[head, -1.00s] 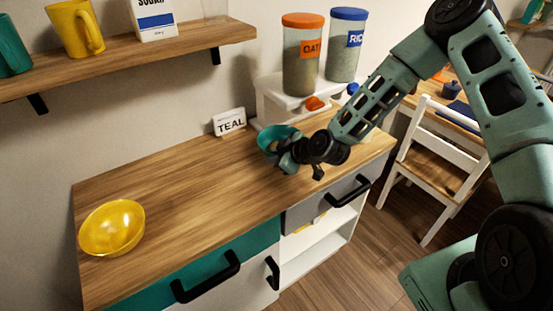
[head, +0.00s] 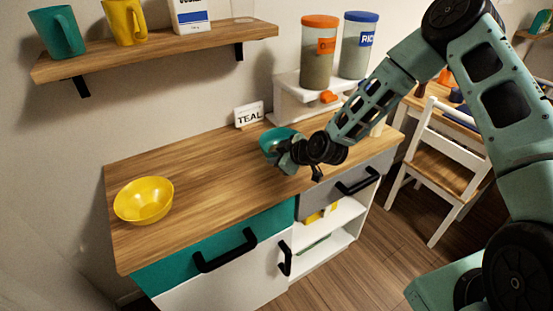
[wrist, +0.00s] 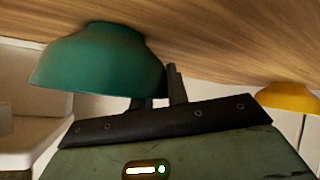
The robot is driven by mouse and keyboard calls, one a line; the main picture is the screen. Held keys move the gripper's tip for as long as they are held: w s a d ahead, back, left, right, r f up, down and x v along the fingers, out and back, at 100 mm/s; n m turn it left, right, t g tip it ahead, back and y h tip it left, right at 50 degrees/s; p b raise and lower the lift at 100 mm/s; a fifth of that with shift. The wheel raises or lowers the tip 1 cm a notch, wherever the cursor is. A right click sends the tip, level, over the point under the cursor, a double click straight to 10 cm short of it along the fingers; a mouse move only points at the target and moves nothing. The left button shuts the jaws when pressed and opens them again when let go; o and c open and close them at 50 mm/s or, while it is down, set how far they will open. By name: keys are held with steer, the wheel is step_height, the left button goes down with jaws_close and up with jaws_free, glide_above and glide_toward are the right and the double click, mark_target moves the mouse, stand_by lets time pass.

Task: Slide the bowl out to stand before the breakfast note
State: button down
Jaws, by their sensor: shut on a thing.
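The teal bowl (head: 272,139) is upright on the wooden counter, in front of and a little right of the white note card reading "TEAL" (head: 249,115). My gripper (head: 287,153) is shut on the bowl's near side. In the wrist view, the picture is turned over and the teal bowl (wrist: 95,65) sits against the fingers (wrist: 165,90). The exact grip on its rim is partly hidden. A yellow bowl (head: 143,200) stands at the counter's left end and also shows in the wrist view (wrist: 287,97).
A white dispenser stand (head: 290,100) with oat (head: 319,55) and rice (head: 357,48) jars is behind and right of the bowl. A shelf (head: 160,50) with mugs hangs at upper left. The counter between the bowls (head: 210,170) is clear. A white chair (head: 440,165) stands right.

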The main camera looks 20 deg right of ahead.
steer(key=c, duration=1.3)
jaws_free()
steer(key=b+v, duration=0.2)
steer(key=v, duration=1.5)
steer(key=shift+s, duration=0.2)
